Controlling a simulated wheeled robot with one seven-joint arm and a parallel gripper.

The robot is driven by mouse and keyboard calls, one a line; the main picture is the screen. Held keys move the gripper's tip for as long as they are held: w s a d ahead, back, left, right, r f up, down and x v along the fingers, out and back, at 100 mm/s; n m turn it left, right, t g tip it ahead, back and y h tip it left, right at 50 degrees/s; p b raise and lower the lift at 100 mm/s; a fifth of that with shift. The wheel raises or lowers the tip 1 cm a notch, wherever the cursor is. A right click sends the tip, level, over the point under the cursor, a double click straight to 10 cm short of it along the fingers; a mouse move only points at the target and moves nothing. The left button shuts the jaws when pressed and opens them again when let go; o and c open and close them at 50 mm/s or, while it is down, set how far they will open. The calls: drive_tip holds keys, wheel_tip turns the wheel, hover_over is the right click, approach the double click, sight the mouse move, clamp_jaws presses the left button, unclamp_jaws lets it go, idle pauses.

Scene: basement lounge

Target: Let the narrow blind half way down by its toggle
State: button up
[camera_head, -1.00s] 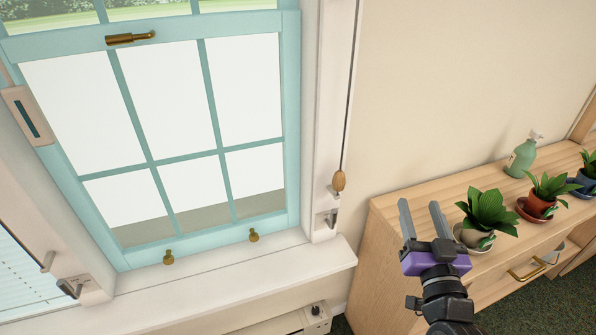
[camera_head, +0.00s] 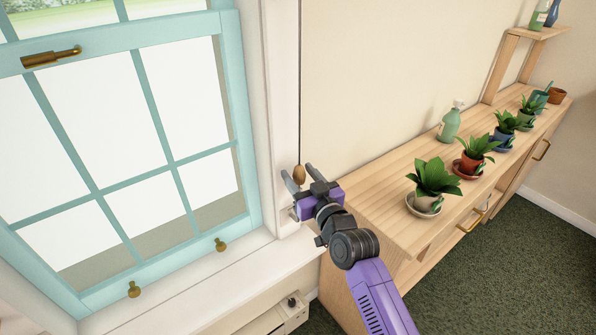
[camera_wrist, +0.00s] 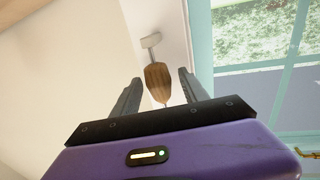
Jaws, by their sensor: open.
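The toggle (camera_head: 299,175) is a small brown wooden acorn shape on a thin cord (camera_head: 300,90) hanging beside the right window frame. My gripper (camera_head: 298,170) is open and is at the toggle, with one finger to either side of it in the picture. In the wrist view the toggle (camera_wrist: 157,82) shows between the two fingertips, with visible gaps to both fingers. I cannot tell how deep between the fingers it sits. No blind cloth is clearly seen at the teal window (camera_head: 165,100).
A pale metal cleat (camera_wrist: 151,41) is on the frame close to the toggle. The white sill (camera_head: 215,280) is below. A wooden cabinet (camera_head: 375,185) with several potted plants and a green bottle (camera_head: 450,124) stands to the right.

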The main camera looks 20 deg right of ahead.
drive_tip(key=shift+w, duration=0.4)
drive_tip(key=shift+c, duration=0.4)
clamp_jaws()
idle(0.8)
